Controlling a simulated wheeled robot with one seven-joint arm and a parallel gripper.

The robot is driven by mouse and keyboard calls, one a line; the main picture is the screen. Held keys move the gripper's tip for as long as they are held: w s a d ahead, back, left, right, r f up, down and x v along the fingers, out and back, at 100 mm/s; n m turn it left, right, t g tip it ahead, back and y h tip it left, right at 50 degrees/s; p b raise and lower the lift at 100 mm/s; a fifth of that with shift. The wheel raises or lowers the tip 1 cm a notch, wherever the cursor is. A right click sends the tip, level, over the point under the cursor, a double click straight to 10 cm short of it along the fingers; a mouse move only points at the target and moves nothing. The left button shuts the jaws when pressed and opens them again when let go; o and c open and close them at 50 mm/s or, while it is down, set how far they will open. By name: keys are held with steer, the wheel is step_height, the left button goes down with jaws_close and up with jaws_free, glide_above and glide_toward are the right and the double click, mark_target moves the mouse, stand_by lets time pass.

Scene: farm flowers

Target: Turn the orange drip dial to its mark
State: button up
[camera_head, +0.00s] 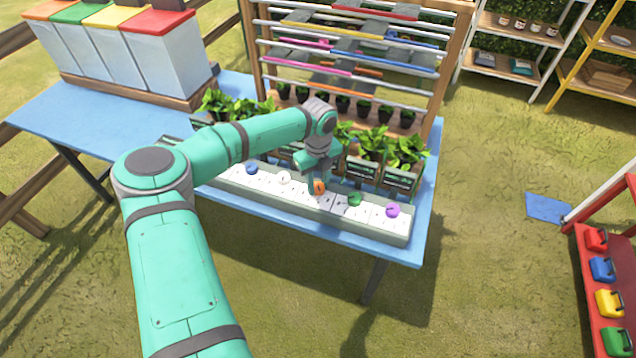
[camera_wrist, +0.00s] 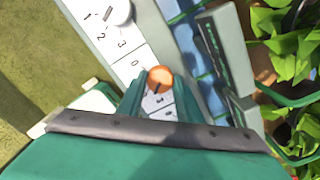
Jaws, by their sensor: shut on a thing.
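The orange drip dial (camera_head: 319,187) sits on a long grey panel (camera_head: 262,197) along the front of the blue table. In the wrist view the dial (camera_wrist: 160,79) lies between the two green fingers of my gripper (camera_wrist: 163,90), which are shut on it. A dark pointer line shows on the dial's face, toward the lower side in the wrist view. Numbers are printed on the white plate around it; a 0 and a 1 show, others are partly hidden by the fingers. In the head view my gripper (camera_head: 317,181) comes down on the dial from above.
Blue (camera_head: 251,168), white (camera_head: 284,177), green (camera_head: 354,199) and purple (camera_head: 392,210) dials share the panel. The white dial (camera_wrist: 117,11) is close by in the wrist view. Potted plants (camera_head: 372,143) with dark signs stand just behind the panel. The grass in front is clear.

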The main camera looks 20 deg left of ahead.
mark_target(317, 186)
steer(key=shift+a+n, duration=0.15)
steer(key=shift+n, duration=2.15)
steer(key=o, duration=1)
steer(key=shift+o, duration=0.2)
step_height(317, 186, up, 11)
steer(key=shift+f, duration=0.1)
